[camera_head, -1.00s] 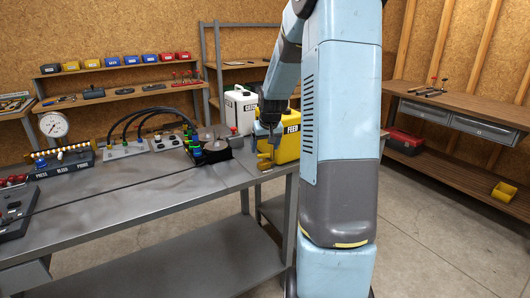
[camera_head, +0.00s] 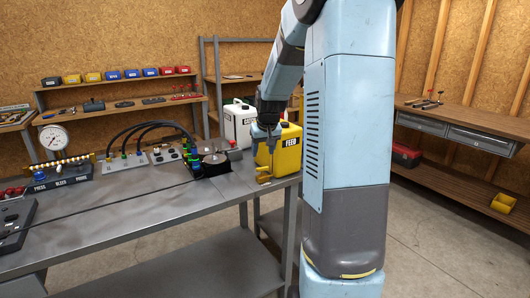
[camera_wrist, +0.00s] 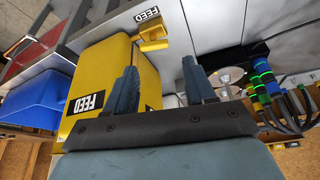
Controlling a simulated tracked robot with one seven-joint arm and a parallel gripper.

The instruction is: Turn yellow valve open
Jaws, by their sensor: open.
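The yellow valve (camera_head: 264,174) sits at the right end of the metal bench, in front of the yellow FEED container (camera_head: 287,150). In the wrist view the valve (camera_wrist: 152,36) shows at the top, beside a small FEED label (camera_wrist: 147,15). My gripper (camera_head: 266,143) is above and behind the valve in the head view, close to the container. In the wrist view its two fingers (camera_wrist: 158,76) are spread with nothing between them, and the valve lies beyond the tips, apart from them. The container (camera_wrist: 118,62) appears behind the left finger.
A white container (camera_head: 239,121) stands behind the bench end. A black device with a round metal disc (camera_head: 214,160) and hoses (camera_head: 155,130) lie left of the valve. A pressure gauge (camera_head: 54,138) is further left. The bench front (camera_head: 120,222) is mostly clear.

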